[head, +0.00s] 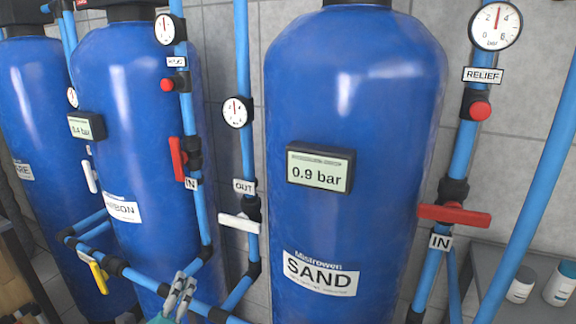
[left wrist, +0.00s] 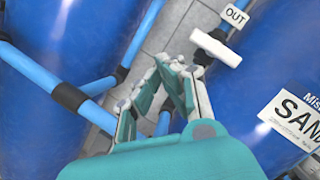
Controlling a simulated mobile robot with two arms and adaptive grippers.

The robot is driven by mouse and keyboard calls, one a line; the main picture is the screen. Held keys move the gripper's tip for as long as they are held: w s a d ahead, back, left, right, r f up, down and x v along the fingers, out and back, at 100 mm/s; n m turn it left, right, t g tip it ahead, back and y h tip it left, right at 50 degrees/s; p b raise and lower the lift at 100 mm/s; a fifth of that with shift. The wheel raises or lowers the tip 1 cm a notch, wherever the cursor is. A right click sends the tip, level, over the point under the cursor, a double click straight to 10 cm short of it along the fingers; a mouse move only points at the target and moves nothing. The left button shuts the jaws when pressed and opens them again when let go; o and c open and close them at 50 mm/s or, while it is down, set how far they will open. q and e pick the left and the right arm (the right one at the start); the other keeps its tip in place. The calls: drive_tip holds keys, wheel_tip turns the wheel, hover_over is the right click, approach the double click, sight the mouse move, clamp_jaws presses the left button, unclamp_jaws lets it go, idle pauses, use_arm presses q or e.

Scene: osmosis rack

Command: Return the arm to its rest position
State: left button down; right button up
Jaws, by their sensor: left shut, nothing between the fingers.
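My left gripper (head: 182,284) is low in the head view, in front of the blue pipes between the CARBON tank and the SAND tank. Its two pale fingertips are close together, with nothing held between them. In the left wrist view the teal and white fingers (left wrist: 170,66) come together at their tips. The white OUT valve handle (head: 239,222) is above and to the right of the gripper in the head view. It also shows in the left wrist view (left wrist: 216,48), just beyond the fingertips, and looks crosswise to its pipe. My right gripper is out of view.
The blue SAND tank (head: 350,130) carries a display reading 0.9 bar (head: 319,168). The CARBON tank (head: 130,75) stands to its left. A red IN handle (head: 454,215) sticks out crosswise at right; another red handle (head: 177,158) stands upright. White jars (head: 521,285) sit at lower right.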

use_arm(q)
drive_tip(key=s+a+f+n+g+y, duration=0.35)
drive_tip(key=s+f+n+g, duration=0.55)
drive_tip(key=s+f+n, duration=0.75)
drive_tip(key=s+d+f+n+g+h, duration=0.3)
drive_tip(key=s+d+n+g, duration=0.55)
drive_tip(key=s, duration=0.35)
drive_tip(key=s+f+p+x, duration=0.1)
drive_tip(key=s+x, duration=0.1)
drive_tip(key=x, duration=0.9)
drive_tip(key=s+a+p+x, duration=0.1)
drive_tip(key=s+p+x, duration=0.15)
drive_tip(key=x, duration=0.75)
drive_tip(key=s+a+f+g+p, duration=0.1)
drive_tip(key=s+a+f+p, duration=0.1)
drive_tip(key=s+f, duration=1.3)
drive_tip(key=shift+s+a+f, duration=0.2)
drive_tip(key=shift+s+a, duration=0.3)
drive_tip(key=shift+s, duration=0.6)
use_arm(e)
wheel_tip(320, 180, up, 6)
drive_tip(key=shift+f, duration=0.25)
use_arm(q)
drive_tip(key=shift+g+y, duration=0.25)
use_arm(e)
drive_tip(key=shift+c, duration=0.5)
